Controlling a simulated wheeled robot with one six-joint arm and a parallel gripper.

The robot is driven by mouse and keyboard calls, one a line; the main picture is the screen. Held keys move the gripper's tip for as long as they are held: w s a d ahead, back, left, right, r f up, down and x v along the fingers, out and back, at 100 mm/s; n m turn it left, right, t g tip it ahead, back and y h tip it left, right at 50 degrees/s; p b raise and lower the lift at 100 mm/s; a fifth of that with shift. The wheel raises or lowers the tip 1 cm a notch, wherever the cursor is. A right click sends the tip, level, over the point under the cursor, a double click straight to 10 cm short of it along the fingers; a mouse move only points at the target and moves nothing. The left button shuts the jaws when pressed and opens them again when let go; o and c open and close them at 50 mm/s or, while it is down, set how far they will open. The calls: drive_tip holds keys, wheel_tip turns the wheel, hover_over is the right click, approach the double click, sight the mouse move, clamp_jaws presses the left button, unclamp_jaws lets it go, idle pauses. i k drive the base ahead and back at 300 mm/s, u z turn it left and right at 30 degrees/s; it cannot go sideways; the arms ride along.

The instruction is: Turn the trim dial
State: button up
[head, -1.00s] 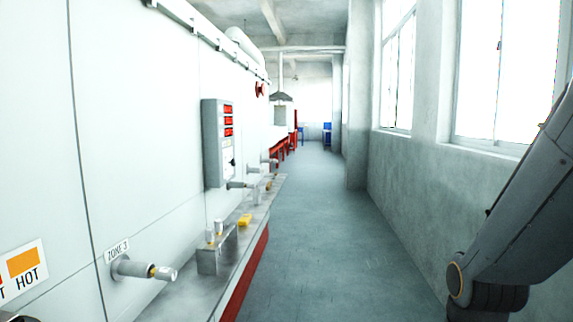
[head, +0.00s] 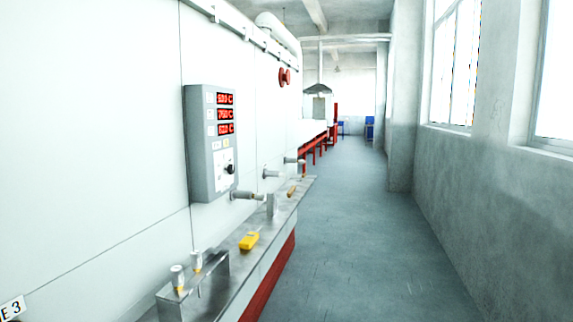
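A grey control box (head: 210,143) is mounted on the white wall panel at the left of the head view. It carries three red number displays (head: 226,114) one above another. Below them is a pale plate with a small black dial (head: 230,169), which I take for the trim dial; its markings are too small to read. My gripper is not in view, and nothing of my arm shows now.
A metal ledge (head: 223,291) runs along the wall below the box, with a yellow object (head: 249,241) and a small metal rack (head: 193,285) on it. Pipe stubs (head: 246,195) stick out from the wall. The grey floor (head: 350,240) to the right is clear.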

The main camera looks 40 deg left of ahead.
sight(230, 170)
drive_tip(key=u, duration=0.1)
drive_tip(key=i, duration=1.6)
drive_tip(key=u, duration=1.25)
drive_tip(key=i, duration=0.95)
drive_tip(key=u, duration=1)
drive_tip(key=i, duration=0.2)
drive_tip(key=u, duration=0.2)
